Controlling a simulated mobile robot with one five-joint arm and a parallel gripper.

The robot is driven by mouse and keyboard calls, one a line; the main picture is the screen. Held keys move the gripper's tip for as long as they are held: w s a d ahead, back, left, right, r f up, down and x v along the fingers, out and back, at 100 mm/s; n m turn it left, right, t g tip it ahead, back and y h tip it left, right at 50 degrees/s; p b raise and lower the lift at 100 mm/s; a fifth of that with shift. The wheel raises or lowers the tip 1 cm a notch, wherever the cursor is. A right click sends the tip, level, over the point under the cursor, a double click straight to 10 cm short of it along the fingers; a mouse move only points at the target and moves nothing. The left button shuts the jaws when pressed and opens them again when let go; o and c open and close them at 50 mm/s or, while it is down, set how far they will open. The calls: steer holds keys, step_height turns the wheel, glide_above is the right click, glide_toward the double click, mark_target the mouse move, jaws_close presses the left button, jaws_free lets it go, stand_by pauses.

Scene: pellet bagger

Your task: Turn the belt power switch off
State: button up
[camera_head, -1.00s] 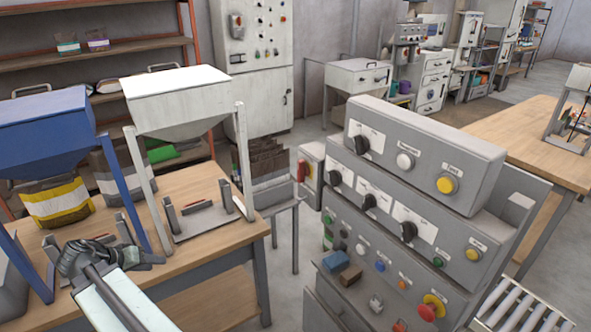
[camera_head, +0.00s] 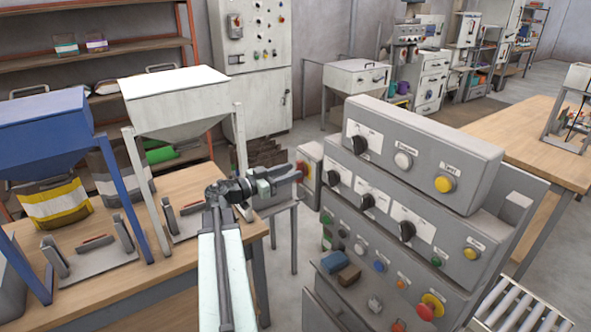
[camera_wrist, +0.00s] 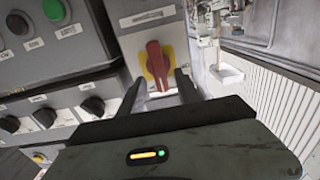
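A red rotary switch handle on a yellow plate (camera_wrist: 157,62) sits on the light grey side box of the control console. In the wrist view the handle points nearly up and down. The label above it is too small to read. In the wrist view my gripper (camera_wrist: 161,80) is open, one finger on each side of the handle's lower part, with gaps showing on both sides. I cannot tell how deep the handle lies between the fingers.
The grey console (camera_head: 430,130) carries several black knobs, coloured buttons and a red emergency stop (camera_head: 430,306) to the right. A wooden table (camera_head: 190,190) with white and blue hoppers stands at left. A bin of dark bags (camera_head: 265,152) is behind my gripper.

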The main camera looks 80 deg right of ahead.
steer(key=shift+x, duration=1.1)
